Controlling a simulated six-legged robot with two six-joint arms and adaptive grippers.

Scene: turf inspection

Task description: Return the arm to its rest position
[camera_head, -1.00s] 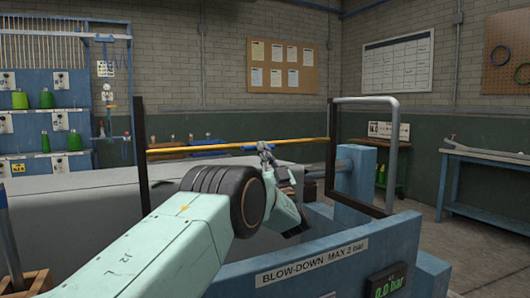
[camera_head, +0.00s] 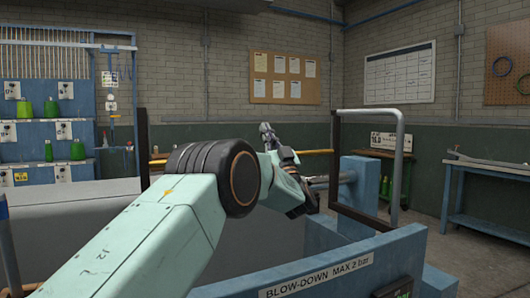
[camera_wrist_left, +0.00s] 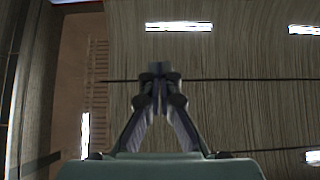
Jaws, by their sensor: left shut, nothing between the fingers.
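My left arm comes in from the left in the head view, and its pale green links fill the middle. My left gripper (camera_head: 266,130) is raised near the centre, in front of the back wall and above the yellow bar. It is shut and empty. In the left wrist view the gripper (camera_wrist_left: 160,72) has its fingertips together, with nothing between them. My right gripper does not show.
A blue bench marked "BLOW-DOWN MAX 2 bar" (camera_head: 318,278) stands close in front at right. A grey tube frame (camera_head: 398,165) rises behind it. The yellow bar (camera_head: 316,152) runs behind my arm. A blue table (camera_head: 485,170) stands at far right, with open floor before it.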

